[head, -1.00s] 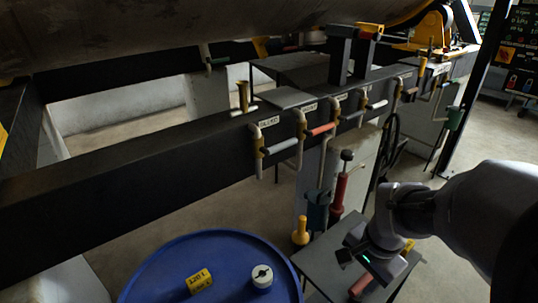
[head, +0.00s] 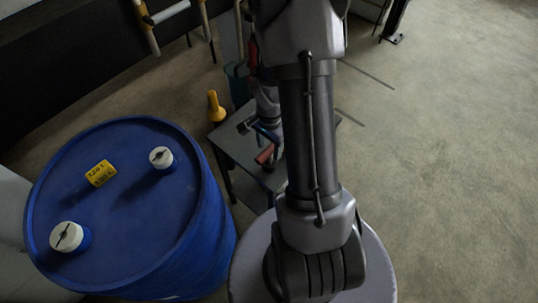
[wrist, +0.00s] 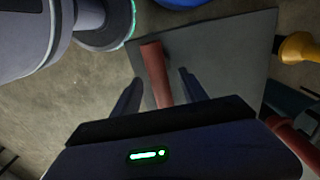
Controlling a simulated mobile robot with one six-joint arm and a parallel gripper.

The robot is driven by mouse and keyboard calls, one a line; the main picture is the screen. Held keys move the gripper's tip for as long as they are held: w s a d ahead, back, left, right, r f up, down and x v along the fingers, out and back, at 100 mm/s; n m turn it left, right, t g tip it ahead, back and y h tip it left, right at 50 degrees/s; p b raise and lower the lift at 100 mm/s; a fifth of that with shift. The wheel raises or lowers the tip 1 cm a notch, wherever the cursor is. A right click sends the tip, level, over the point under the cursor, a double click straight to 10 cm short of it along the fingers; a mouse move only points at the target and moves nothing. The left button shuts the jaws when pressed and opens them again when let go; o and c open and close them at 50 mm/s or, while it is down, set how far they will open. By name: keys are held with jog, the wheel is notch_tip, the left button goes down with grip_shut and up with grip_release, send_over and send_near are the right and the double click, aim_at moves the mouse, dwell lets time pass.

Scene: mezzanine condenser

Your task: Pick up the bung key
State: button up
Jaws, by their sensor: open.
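A red bar-like handle, apparently the bung key (head: 265,154), lies on a small grey table (head: 238,150) in the head view. In the wrist view the red handle (wrist: 156,72) runs lengthwise between my two fingers. My gripper (wrist: 160,86) is open, with a finger to each side of the handle and gaps showing. Its lower end is hidden behind the gripper body. In the head view my gripper (head: 262,130) is partly hidden by my arm, just above the table. Whether the fingers touch the key cannot be told.
A blue drum (head: 205,210) with two white caps and a yellow label block (head: 101,173) stands left of the table. A yellow-handled thing (head: 216,107) is at the table's far left corner. Open concrete floor (head: 460,150) lies to the right.

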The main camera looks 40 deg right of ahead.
aim_at(270, 158)
notch_tip(270, 158, down, 5)
jog(key=b, duration=0.2)
jog(key=shift+f+b, duration=0.1)
jog(key=shift+b, duration=0.2)
jog(key=shift+c, duration=0.6)
grip_shut()
jog(key=shift+r, duration=0.25)
